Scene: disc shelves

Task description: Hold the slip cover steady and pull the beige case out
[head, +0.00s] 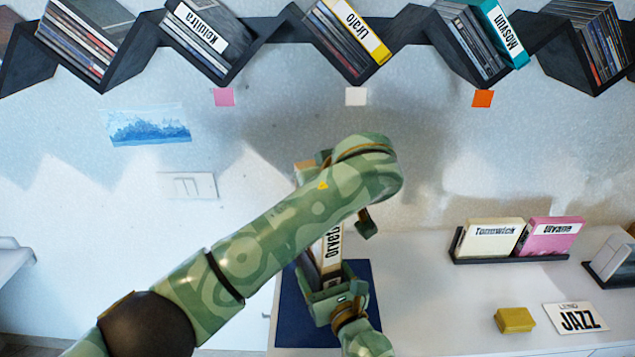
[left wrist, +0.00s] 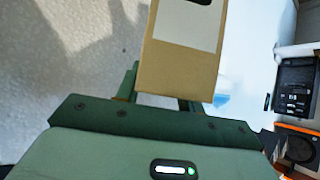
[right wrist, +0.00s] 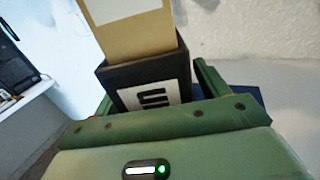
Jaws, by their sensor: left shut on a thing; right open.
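The beige case (right wrist: 138,38) rises out of the open top of the dark slip cover (right wrist: 118,78) in the right wrist view. The cover bears a white label with black print. The case's lettered white label shows in the head view (head: 331,246), below my left arm. My left gripper (left wrist: 178,92) is shut on the case, which shows tan between its fingers in the left wrist view. My right gripper (head: 336,290) is open, its fingers on either side of the cover; contact cannot be told. My left arm hides the case's upper part in the head view.
A dark blue mat (head: 290,318) lies under the cover on the white table (head: 440,300). To the right are a rack (head: 510,258) with cream and pink cases, a yellow block (head: 514,320) and a JAZZ card (head: 576,318). Dark zigzag shelves (head: 270,32) hold cases above.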

